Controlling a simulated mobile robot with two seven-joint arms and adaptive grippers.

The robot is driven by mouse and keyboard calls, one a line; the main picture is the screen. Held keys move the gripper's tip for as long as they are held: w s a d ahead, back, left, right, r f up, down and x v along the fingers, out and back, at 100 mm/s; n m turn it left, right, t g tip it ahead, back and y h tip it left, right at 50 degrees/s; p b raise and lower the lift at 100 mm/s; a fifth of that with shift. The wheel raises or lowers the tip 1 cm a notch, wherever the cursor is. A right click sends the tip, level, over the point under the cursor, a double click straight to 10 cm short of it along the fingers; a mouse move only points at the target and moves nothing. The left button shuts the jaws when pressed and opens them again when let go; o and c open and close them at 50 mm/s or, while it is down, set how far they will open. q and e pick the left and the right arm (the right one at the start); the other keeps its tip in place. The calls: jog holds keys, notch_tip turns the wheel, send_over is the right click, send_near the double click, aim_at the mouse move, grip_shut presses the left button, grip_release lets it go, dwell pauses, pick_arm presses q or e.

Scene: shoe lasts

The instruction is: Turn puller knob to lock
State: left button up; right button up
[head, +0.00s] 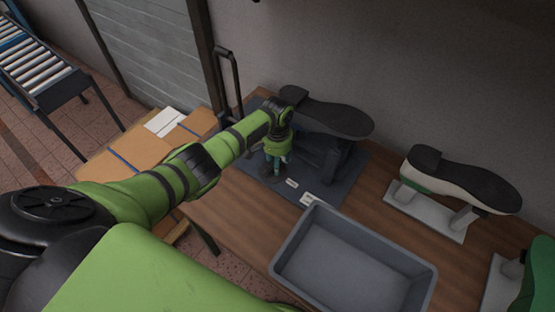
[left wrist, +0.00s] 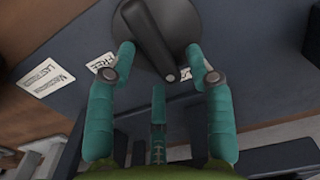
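The puller knob (left wrist: 150,35) shows in the left wrist view as a dark round disc with a raised bar handle. White labels lie beside it; one reads "FREE" (left wrist: 103,63). My left gripper (left wrist: 160,52) has its teal fingers spread on either side of the handle's near end, with a visible gap. In the head view my left gripper (head: 276,158) points down over the dark mat (head: 250,160), left of the puller (head: 324,154) that carries a dark upturned shoe (head: 335,115). The knob is mostly hidden there. My right gripper is not in view.
A grey empty bin (head: 352,262) stands at the front of the wooden table (head: 235,205). A white-sided shoe (head: 465,182) sits on a stand to the right. Cardboard boxes (head: 135,155) and a roller conveyor (head: 40,70) are at the left. A wall closes the back.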

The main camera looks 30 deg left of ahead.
pick_arm(q)
notch_tip(320, 180, up, 12)
dwell(0.6)
dwell(0.5)
